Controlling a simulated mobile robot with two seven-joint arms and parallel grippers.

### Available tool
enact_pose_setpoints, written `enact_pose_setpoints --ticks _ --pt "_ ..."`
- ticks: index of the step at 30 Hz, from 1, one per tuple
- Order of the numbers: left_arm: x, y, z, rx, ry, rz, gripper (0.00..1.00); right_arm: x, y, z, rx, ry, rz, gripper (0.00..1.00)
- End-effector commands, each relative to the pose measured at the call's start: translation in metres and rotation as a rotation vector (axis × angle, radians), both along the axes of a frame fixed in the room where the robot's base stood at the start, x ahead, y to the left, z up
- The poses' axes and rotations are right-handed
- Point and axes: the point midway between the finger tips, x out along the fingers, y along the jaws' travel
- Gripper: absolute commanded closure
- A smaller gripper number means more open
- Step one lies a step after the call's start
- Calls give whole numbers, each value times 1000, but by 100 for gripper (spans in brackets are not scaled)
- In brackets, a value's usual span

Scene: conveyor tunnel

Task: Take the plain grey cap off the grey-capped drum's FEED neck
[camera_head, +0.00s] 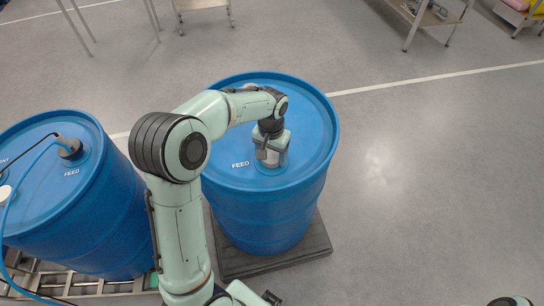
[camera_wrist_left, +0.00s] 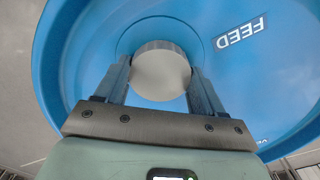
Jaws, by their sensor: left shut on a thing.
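The drum (camera_head: 310,130) is blue and stands upright, with FEED written on its top beside my gripper. The plain grey cap (camera_wrist_left: 160,72) is round and sits between my left gripper's fingers (camera_wrist_left: 163,85) in the left wrist view, over a round blue recess in the drum top. My left gripper (camera_head: 270,158) points down at the FEED neck in the head view and is shut on the cap. Whether the cap is seated on the neck or just above it cannot be told. The neck itself is hidden under the cap. My right gripper is not in view.
A second blue drum (camera_head: 110,210) stands at left on a roller conveyor (camera_head: 100,288), with a hose and cable at its FEED neck fitting (camera_head: 70,147). The grey-capped drum stands on a dark pallet (camera_head: 300,255). The floor (camera_head: 430,190) at right is clear.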

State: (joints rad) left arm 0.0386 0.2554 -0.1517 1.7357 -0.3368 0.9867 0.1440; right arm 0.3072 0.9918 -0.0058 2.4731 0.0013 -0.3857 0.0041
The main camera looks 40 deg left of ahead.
Motion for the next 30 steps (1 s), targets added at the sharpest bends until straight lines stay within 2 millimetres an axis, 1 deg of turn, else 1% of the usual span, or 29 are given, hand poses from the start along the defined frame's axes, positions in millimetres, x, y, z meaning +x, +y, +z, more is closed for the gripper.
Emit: enact_pose_setpoints --ticks 2,6,9,12,20,22,30 --pt "1 -1 0 0 -3 66 74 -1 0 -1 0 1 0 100" --pt "1 -1 0 0 -3 269 74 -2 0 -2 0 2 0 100" --pt "1 -1 1 0 -3 380 74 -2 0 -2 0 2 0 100" --pt "1 -1 1 0 -3 432 74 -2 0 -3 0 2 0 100" --pt "1 -1 1 0 -3 439 74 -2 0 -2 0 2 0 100" --pt "1 -1 1 0 -3 474 74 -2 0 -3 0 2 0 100" --pt "1 -1 1 -2 -3 823 74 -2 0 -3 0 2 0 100"
